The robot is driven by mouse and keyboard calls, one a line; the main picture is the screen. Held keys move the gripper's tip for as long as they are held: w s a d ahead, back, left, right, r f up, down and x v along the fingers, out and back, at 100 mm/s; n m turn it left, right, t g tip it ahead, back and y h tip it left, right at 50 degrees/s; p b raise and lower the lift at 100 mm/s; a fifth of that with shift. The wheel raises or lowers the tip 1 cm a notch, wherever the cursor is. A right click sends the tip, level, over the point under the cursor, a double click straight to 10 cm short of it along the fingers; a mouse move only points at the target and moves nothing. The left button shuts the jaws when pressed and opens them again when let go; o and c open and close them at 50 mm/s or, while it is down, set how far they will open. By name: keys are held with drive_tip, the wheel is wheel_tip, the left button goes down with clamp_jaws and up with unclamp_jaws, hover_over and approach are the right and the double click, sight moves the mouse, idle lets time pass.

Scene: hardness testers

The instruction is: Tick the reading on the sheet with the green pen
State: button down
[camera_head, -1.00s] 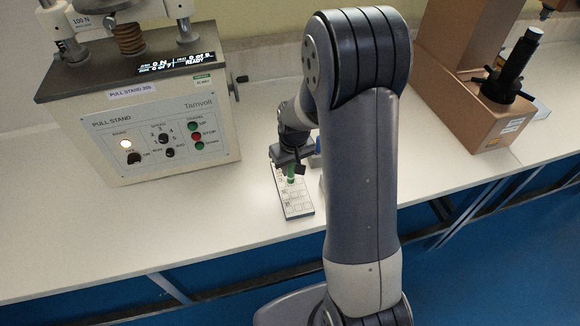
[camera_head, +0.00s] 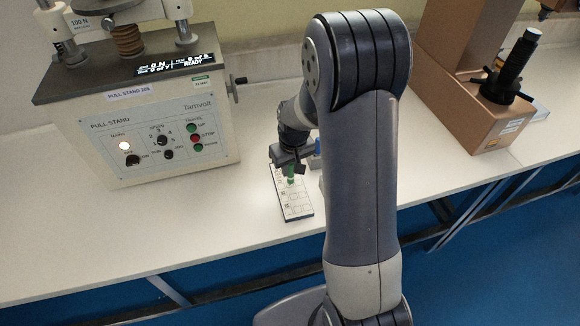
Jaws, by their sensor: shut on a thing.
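The sheet (camera_head: 296,207) is a narrow white card with a dark edge and small printed boxes, lying on the white bench. My gripper (camera_head: 289,168) is over its far part, shut on the green pen (camera_head: 291,179). The pen points down at the sheet. I cannot tell whether its tip touches the paper. My gripper and arm hide part of the sheet's far end. The print is too small to read, and no tick can be made out.
The pull stand (camera_head: 160,135) stands to the left, its display lit. A brown tester (camera_head: 490,115) with a black handle stands to the right. Something blue (camera_head: 317,146) shows partly behind my arm. The bench (camera_head: 215,215) is clear left of the sheet.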

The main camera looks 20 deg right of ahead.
drive_tip(key=shift+w+d, duration=0.1)
idle(0.5)
drive_tip(key=shift+r+p, duration=1.9)
drive_tip(key=shift+r, duration=1.1)
